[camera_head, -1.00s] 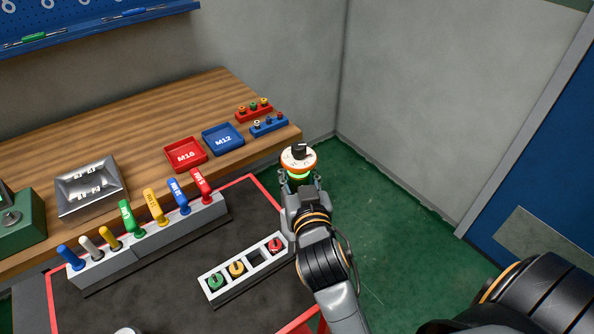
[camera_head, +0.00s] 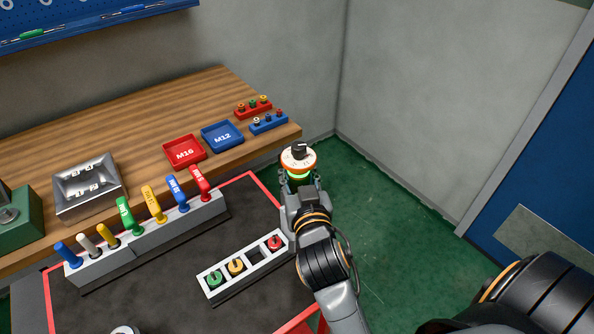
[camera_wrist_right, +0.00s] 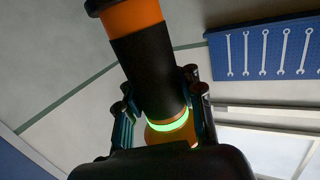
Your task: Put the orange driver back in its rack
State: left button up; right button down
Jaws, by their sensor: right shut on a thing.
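The orange driver has a black body, orange bands and a glowing green ring. Its white dial-like end with a black knob (camera_head: 298,158) faces up in the head view. My right gripper (camera_wrist_right: 162,112) is shut around the driver's black body (camera_wrist_right: 148,70) in the wrist view; in the head view it holds the driver up, right of the mat. The white rack (camera_head: 238,285) lies on the dark mat, left of my right arm. It holds a green (camera_head: 215,278), a yellow (camera_head: 236,265) and a red driver (camera_head: 274,243). One slot (camera_head: 254,255) between yellow and red is empty. My left gripper is out of view.
A grey block (camera_head: 150,240) with several coloured-handled tools stands left of the rack. The wooden bench (camera_head: 150,110) behind bears a red M16 tray (camera_head: 184,152), a blue M12 tray (camera_head: 222,137) and small holders. Dark mat (camera_head: 170,290) is bare before the rack.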

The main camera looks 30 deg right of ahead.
jog(key=shift+s+a+f+b, duration=0.1)
jog(key=shift+a+f+b, duration=0.05)
jog(key=shift+f+b, duration=0.85)
dwell(0.8)
jog(key=shift+f, duration=0.15)
jog(key=c, duration=0.8)
grip_release()
jog(key=shift+f, duration=0.2)
jog(key=shift+r+v, duration=0.1)
jog(key=shift+v, duration=1.9)
jog(key=shift+r+v, duration=0.15)
jog(key=shift+v, duration=1.85)
